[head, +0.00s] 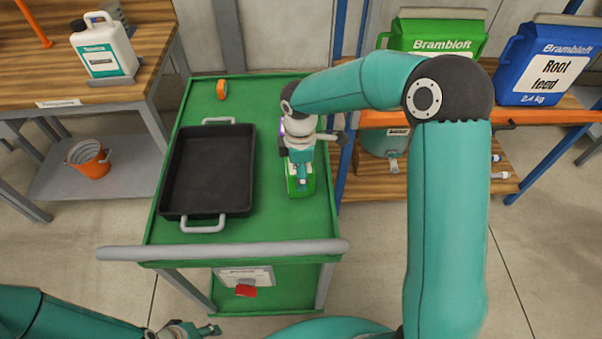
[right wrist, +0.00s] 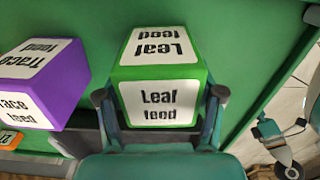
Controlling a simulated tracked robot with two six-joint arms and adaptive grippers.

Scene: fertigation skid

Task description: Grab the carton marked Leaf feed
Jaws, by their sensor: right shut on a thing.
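The green Leaf feed carton (head: 301,187) stands on the green cart top (head: 265,222), right of the black tray. In the right wrist view its white Leaf feed labels show on the top and one side (right wrist: 158,103). My right gripper (right wrist: 160,96) has a finger against each side of this carton and is shut on it. In the head view my right gripper (head: 300,170) comes down over the carton and partly hides it. My left gripper (head: 190,330) is at the bottom edge, cut off, away from the cart, and its jaw opening is unclear.
A purple Trace feed carton (right wrist: 45,80) stands just left of the held carton. A black tray (head: 207,172) with grey handles fills the cart's left part. An orange tape roll (head: 222,89) lies at the back. Brambloft bags, including blue Root feed (head: 549,65), stand on the right bench.

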